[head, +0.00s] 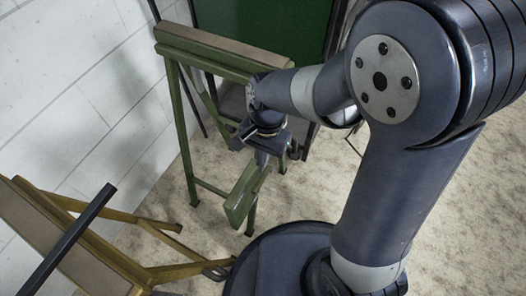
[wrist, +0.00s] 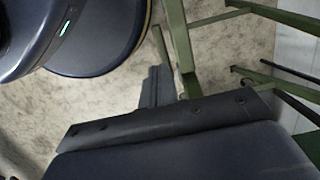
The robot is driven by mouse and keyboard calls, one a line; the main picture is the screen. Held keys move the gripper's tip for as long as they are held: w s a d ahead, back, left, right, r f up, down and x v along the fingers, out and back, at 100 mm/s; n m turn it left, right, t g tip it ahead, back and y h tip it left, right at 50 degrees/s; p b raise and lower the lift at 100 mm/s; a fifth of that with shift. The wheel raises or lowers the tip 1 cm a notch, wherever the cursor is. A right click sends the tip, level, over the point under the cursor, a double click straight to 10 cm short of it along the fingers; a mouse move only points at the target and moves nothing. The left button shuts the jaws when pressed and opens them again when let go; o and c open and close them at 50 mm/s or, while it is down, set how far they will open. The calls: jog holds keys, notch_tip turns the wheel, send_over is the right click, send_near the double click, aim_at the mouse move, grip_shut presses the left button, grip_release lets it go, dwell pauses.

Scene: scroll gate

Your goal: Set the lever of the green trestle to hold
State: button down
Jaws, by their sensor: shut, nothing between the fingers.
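The green trestle (head: 190,125) stands against the pale block wall in the head view, with a brown top. Its green legs also show in the wrist view (wrist: 180,38), at the top centre and right. My gripper (head: 262,160) is at the trestle's near right side, pointing down beside a green bar (head: 245,195). In the wrist view my gripper (wrist: 157,86) is shut and empty, its fingertips close to a green leg; I cannot tell whether they touch.
A yellow trestle (head: 165,268) with a brown top stands at the lower left, a black bar (head: 75,232) slanting over it. A dark green panel (head: 265,30) in a dark frame stands behind. The wall (head: 85,85) bounds the left. Speckled floor is clear at the right.

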aim_at(259, 183)
jog(key=f+b, duration=0.1)
jog(key=f, duration=0.1)
jog(key=f+b, duration=0.1)
jog(key=f, duration=0.2)
jog(key=s+f+b, duration=0.1)
jog(key=f, duration=0.2)
jog(key=shift+s+a, duration=0.1)
jog(key=shift+a, duration=0.15)
